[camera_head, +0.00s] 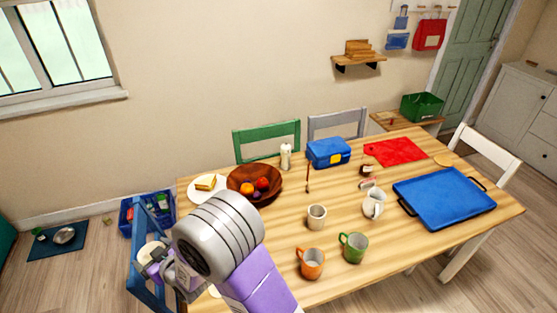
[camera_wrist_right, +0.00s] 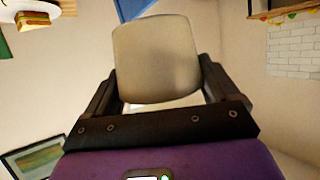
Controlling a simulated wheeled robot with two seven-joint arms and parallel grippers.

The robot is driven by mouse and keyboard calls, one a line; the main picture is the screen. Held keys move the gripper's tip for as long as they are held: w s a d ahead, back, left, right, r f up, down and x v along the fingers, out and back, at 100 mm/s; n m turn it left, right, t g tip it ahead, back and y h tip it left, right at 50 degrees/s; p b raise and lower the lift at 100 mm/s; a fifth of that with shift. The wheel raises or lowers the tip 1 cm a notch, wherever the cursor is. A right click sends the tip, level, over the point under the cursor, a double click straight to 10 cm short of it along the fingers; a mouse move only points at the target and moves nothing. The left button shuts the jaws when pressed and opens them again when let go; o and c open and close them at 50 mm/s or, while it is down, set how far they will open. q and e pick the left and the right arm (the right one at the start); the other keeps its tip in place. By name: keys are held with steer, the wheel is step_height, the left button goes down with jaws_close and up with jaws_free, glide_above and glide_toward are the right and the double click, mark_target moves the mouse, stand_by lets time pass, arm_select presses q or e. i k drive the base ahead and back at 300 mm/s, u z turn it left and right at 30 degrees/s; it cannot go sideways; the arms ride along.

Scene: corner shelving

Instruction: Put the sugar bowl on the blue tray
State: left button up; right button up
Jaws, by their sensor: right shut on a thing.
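The blue tray (camera_head: 445,197), with dark handles, lies flat on the right part of the table in the head view; its visible surface is empty. My right gripper (camera_head: 155,262) is at the left, by the table's near left corner and well away from the tray. It is shut on a cream, rounded vessel (camera_wrist_right: 156,58), apparently the sugar bowl, which fills the space between the fingers in the right wrist view. In the head view the bowl (camera_head: 150,251) is partly hidden by the gripper. My left gripper is not in view.
On the wooden table (camera_head: 350,275) stand an orange mug (camera_head: 310,263), a green mug (camera_head: 354,247), a cream cup (camera_head: 317,217), a white jug (camera_head: 374,203), a fruit bowl (camera_head: 240,190) and a blue lunch box (camera_head: 328,152). A blue chair (camera_head: 138,284) is beside my gripper.

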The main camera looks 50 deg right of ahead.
mark_target(437, 191)
steer(key=u, duration=1.6)
steer(key=k, duration=2.85)
steer(key=z, duration=2.75)
steer(key=i, duration=0.5)
steer(key=z, duration=0.1)
